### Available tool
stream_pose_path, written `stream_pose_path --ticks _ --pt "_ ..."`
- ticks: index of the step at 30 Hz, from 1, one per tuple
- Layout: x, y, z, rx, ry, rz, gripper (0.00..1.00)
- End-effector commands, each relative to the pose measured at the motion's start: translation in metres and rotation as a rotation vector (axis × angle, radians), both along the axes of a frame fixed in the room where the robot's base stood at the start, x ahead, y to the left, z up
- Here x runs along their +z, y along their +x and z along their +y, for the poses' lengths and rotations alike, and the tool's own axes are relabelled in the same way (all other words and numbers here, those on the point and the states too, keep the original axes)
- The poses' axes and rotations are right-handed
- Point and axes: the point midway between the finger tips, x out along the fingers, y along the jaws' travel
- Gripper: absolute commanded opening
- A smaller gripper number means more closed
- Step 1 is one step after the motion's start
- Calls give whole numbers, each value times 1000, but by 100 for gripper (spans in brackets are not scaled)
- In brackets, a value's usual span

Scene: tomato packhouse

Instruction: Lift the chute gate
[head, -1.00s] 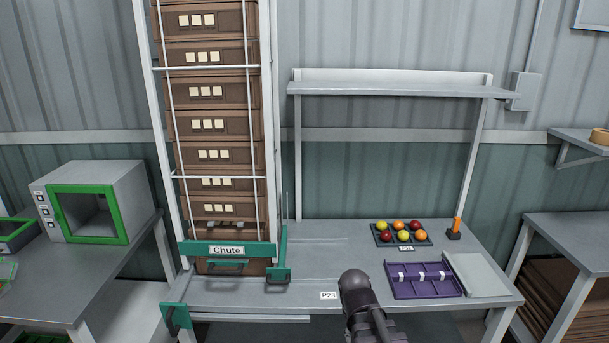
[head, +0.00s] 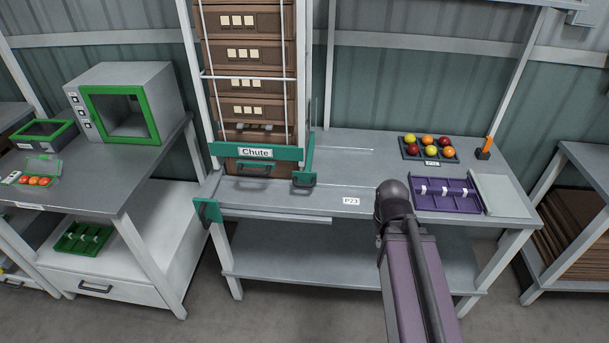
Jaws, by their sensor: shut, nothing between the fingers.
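The chute (head: 256,152) is a tall white frame holding a stack of brown crates (head: 248,86) on the workbench. A green crossbar with the "Chute" label runs across its lower front. A dark handle (head: 255,168) shows below the label, in front of the lowest crate. A green upright (head: 309,154) with another dark handle (head: 304,180) stands at the chute's right foot. I cannot tell which of these green parts is the gate; all sit low. My arm reaches up from the bottom, right of the chute and apart from it; my gripper is not in view.
On the workbench (head: 345,176) are a dark tray of round fruit (head: 403,153), a purple divided tray (head: 413,203) and an orange-handled item (head: 487,146). A green plate (head: 208,212) sits at the left front edge. A green-framed box (head: 159,106) stands on the left table.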

Motion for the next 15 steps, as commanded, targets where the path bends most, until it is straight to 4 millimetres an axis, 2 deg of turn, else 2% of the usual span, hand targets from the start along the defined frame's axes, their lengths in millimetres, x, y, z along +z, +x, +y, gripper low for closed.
stream_pose_path --ticks 1,5,11,15 --pt "-9 5 2 44 -24 -18 0" --pt "-24 22 4 211 -122 -80 0" --pt "-44 59 15 585 -358 -186 0" --pt "-52 86 30 871 -556 -237 0"
